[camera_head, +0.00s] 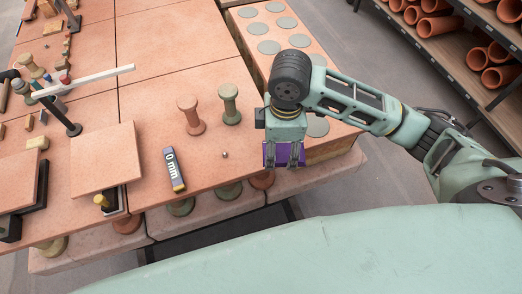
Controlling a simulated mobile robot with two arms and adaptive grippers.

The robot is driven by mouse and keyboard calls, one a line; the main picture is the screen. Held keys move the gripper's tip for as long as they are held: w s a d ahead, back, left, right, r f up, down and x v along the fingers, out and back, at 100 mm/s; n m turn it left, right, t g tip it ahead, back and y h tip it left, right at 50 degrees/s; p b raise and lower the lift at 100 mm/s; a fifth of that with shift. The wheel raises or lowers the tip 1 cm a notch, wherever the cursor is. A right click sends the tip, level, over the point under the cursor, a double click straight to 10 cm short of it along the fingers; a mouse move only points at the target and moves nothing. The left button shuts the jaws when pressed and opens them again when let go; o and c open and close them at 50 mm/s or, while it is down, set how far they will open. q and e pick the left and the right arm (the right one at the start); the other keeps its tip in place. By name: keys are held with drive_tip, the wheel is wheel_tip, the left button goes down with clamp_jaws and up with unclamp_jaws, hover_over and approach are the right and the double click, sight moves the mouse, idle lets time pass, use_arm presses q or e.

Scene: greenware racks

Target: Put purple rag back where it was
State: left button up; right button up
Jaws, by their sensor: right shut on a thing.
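The purple rag (289,156) shows as a small purple patch between the fingers of my right gripper (284,158). My right gripper is shut on it and points down near the right front corner of the terracotta slab table. The gripper body hides most of the rag, and I cannot tell whether the rag touches the surface below. My left gripper is not in view.
A 0 mm block (174,170) lies left of my right gripper, near two spools (230,104). A block with grey discs (335,79) is behind the gripper. Square tiles (104,157) and tools crowd the left. Shelves of clay pipes (440,26) stand at upper right.

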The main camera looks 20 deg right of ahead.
sight(281, 151)
wheel_tip(281, 151, down, 3)
drive_tip(key=shift+s+d+n, duration=0.1)
drive_tip(key=shift+s+n, duration=0.05)
drive_tip(key=shift+n, duration=1.05)
drive_tip(key=shift+f+n, duration=0.35)
drive_tip(key=shift+n, duration=0.05)
drive_tip(key=w+a+f, duration=0.1)
drive_tip(key=w+f, duration=0.1)
drive_tip(key=w, duration=0.1)
drive_tip(key=w+a+f, duration=0.1)
drive_tip(key=w+f, duration=0.1)
drive_tip(key=w, duration=0.2)
drive_tip(key=w+a+f, duration=0.1)
drive_tip(key=w+f, duration=0.2)
drive_tip(key=w, duration=0.1)
drive_tip(key=shift+w, duration=0.1)
wheel_tip(281, 151, down, 4)
drive_tip(key=shift+d+r, duration=0.1)
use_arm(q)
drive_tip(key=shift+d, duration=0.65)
use_arm(e)
drive_tip(key=shift+f, duration=0.2)
